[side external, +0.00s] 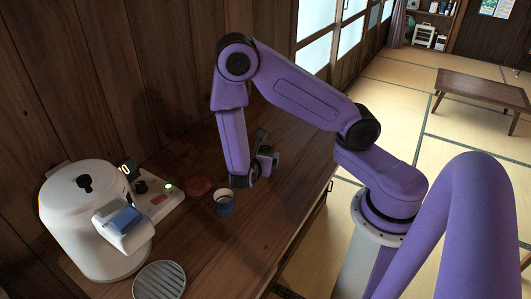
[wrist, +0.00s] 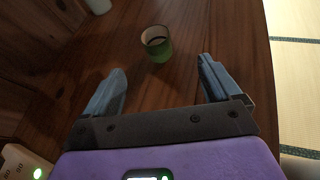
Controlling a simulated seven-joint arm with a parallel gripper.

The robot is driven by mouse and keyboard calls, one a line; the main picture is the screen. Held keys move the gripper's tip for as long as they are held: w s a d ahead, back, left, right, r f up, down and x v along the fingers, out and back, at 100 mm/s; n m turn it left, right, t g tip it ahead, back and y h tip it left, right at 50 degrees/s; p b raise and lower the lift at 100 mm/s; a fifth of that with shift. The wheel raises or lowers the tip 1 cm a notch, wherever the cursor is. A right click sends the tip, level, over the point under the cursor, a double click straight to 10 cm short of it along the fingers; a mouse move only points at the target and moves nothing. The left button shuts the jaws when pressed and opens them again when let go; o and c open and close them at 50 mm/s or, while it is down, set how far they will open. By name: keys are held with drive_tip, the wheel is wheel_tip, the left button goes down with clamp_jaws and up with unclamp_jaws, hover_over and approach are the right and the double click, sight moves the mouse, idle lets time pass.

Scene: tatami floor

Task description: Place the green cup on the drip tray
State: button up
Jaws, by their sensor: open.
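The green cup (wrist: 157,46) stands upright on the wooden counter in the wrist view, ahead of my gripper (wrist: 162,70). The gripper's two fingers are spread apart with nothing between them, and the cup is beyond their tips. In the side view my gripper (side external: 256,168) hangs low over the counter. A small bluish cup with a pale rim (side external: 224,207) stands just left of and below it there; I cannot tell if it is the same cup. The round slatted grey drip tray (side external: 160,281) lies at the lower left and is empty.
A white rounded machine (side external: 75,220) stands at the left by the wall, with a lit control panel (side external: 158,198). A pale object (wrist: 98,5) shows at the wrist view's top edge. The counter (side external: 235,245) is clear at the front.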

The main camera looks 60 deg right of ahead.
drive_tip(key=f+n, duration=0.1)
approach(266, 144)
drive_tip(key=x, duration=0.4)
drive_tip(key=shift+s+d, duration=0.15)
drive_tip(key=shift+s, duration=0.05)
drive_tip(key=shift+f+x, duration=0.2)
drive_tip(key=shift+x, duration=2.4)
drive_tip(key=shift+w, duration=0.1)
drive_tip(key=c, duration=1.2)
drive_tip(key=shift+r, duration=0.1)
